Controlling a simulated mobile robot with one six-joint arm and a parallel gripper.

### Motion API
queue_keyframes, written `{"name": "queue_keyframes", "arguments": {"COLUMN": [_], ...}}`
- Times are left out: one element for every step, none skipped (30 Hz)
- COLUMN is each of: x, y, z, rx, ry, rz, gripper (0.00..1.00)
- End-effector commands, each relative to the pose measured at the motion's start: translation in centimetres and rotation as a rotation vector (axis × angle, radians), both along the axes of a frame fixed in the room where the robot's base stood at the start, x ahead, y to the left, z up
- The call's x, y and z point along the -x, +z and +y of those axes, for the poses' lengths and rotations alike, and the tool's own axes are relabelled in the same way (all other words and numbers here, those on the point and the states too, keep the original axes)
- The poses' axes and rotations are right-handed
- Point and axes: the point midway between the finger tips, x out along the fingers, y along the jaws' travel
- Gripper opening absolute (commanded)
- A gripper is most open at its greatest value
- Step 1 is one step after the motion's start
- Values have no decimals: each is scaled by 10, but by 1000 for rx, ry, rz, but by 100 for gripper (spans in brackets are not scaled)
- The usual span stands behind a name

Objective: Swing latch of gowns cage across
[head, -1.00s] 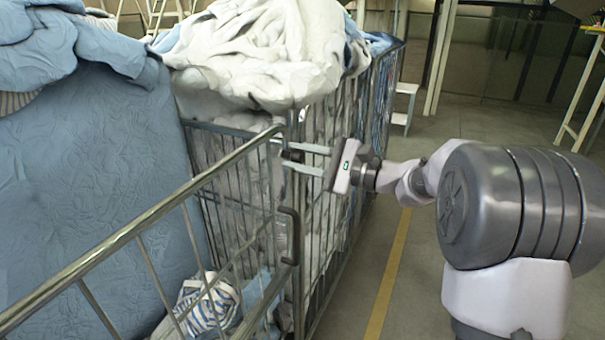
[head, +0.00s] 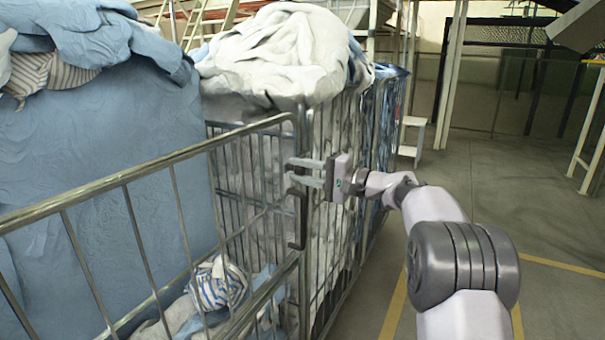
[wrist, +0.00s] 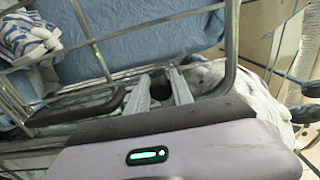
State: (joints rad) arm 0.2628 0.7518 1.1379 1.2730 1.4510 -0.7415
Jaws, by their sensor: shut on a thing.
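The gowns cage (head: 254,122) is a grey metal wire cage with its corner post in the middle of the head view. The latch (head: 300,225) is a dark, narrow bar with a hooked lower end, hanging along that post. In the wrist view it appears as a dark bar (wrist: 80,108) left of the fingers. My gripper (head: 293,171) reaches in from the right at the post. Its fingers (wrist: 160,90) are shut on the latch's dark upper end, mostly hidden between them.
White gowns (head: 285,55) are heaped above the cage. A blue fabric load (head: 110,150) stands behind the front rail, and a striped cloth bundle (head: 217,285) lies low inside. Open floor with yellow lines (head: 395,305) is to the right.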

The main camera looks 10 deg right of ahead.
Motion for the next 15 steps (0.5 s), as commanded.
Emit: {"name": "queue_keyframes", "arguments": {"x": [-4,-6,-8,-9,-10,-11,-12,-12,-12,-13,-13,-12,-12,-12,-12], "y": [-1,-2,-2,-3,-3,-3,-4,-4,-4,-4,-4,-4,-4,-4,-4], "z": [0,0,0,-1,-1,-1,-1,-1,-1,-1,-1,-1,-1,-1,-1], "rx": [5,8,12,14,16,18,19,20,20,20,21,21,21,21,21], "ry": [0,0,0,0,0,0,0,0,0,0,0,0,0,0,0], "rz": [-7,-11,-16,-18,-20,-23,-24,-25,-26,-26,-26,-26,-26,-26,-26], "gripper": [0,0,0,0,0,0,0,0,0,0,0,0,0,0,0]}}
